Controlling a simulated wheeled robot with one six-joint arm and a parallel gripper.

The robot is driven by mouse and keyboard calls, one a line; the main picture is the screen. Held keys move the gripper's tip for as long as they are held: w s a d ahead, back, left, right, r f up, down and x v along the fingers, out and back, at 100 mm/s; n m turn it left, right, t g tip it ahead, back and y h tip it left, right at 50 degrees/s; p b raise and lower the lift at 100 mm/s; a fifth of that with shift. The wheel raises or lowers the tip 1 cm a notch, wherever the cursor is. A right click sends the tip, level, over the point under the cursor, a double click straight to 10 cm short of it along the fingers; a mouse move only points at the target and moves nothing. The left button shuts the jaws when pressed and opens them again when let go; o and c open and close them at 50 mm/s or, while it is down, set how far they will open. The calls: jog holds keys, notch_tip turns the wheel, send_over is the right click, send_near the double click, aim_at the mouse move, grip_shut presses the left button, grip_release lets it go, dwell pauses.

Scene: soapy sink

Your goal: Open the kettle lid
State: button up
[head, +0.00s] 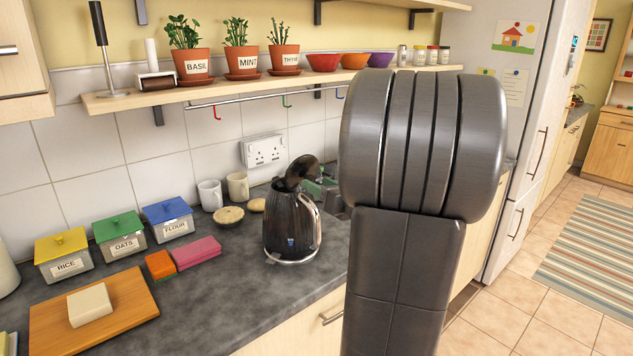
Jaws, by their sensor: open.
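The dark kettle (283,226) stands on the worktop in the head view, left of my arm. Its silvery handle is on its right side. A dark rounded lid (302,170) shows at the kettle's top, tilted up and standing above the rim. The inside of the kettle cannot be seen. My grey arm fills the middle right of the view and hides part of the counter.
Two mugs (238,187) and round tan items (229,215) stand behind the kettle. Pink (196,253) and orange (160,265) sponges lie left of it, near labelled canisters (168,218) and a wooden board (130,304). A shelf (250,86) with pots hangs above. Worktop in front is clear.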

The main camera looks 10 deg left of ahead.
aim_at(312, 176)
jog(key=shift+x, duration=0.95)
jog(key=shift+c, duration=0.2)
grip_shut()
jog(key=r+p, duration=0.1)
jog(key=p, duration=0.2)
jog(key=shift+a+g, duration=0.1)
jog(key=shift+g, duration=0.3)
jog(key=p, duration=0.2)
jog(key=h+p, duration=0.1)
jog(key=p, duration=0.1)
jog(key=shift+w+a+r+g, duration=0.25)
jog(key=shift+w+r+g, duration=0.05)
jog(key=shift+r+g, duration=0.1)
jog(key=shift+a+f+h+p, duration=0.1)
jog(key=shift+h+p, duration=0.3)
jog(key=shift+p, duration=0.4)
jog(key=shift+w, duration=0.1)
jog(key=shift+f, duration=0.15)
